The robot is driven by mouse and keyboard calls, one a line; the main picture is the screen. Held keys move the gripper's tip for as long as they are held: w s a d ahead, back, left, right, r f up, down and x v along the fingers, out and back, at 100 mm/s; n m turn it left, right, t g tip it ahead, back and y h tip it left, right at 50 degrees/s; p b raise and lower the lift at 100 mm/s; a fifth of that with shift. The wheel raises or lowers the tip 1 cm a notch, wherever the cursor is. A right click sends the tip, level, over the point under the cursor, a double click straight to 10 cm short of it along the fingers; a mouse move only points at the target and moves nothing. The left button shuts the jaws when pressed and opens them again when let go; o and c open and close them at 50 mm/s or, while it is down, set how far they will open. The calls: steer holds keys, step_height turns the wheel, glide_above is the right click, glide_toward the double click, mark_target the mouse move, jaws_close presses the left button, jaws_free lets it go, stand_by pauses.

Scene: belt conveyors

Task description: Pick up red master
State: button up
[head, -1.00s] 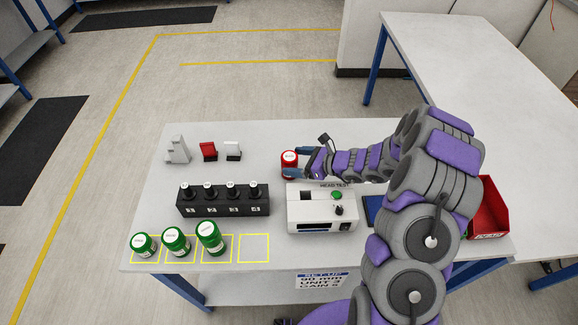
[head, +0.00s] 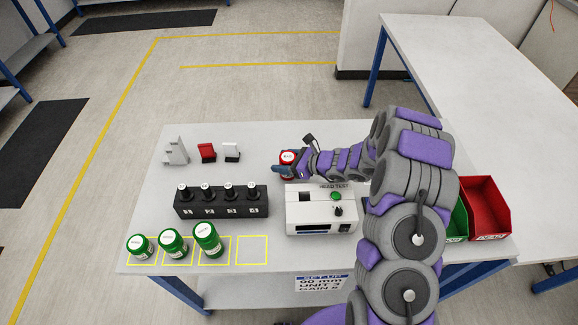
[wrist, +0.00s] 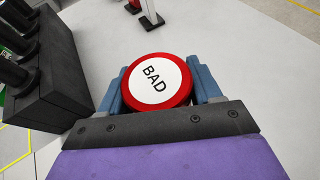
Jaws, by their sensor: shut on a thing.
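The red master is a round red piece (wrist: 157,82) with a white top that reads "BAD" in the wrist view. In the head view the red master (head: 288,156) is at the back middle of the table, behind the white head-test box. My gripper (wrist: 160,88) is shut on it, with one blue finger on each side. In the head view my gripper (head: 287,168) reaches in from the right, and its fingers partly hide the red master. I cannot tell whether its underside touches the table.
Three green jars (head: 173,243) stand in yellow squares at the front left; a fourth square (head: 252,250) is empty. A black holder (head: 221,203) with several pegs stands behind them. The head-test box (head: 320,211) is just in front of my gripper. Green (head: 459,222) and red (head: 487,205) bins are right.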

steer(key=shift+a, duration=0.2)
steer(key=c, duration=0.7)
steer(key=shift+c, duration=0.2)
steer(key=shift+r, duration=0.1)
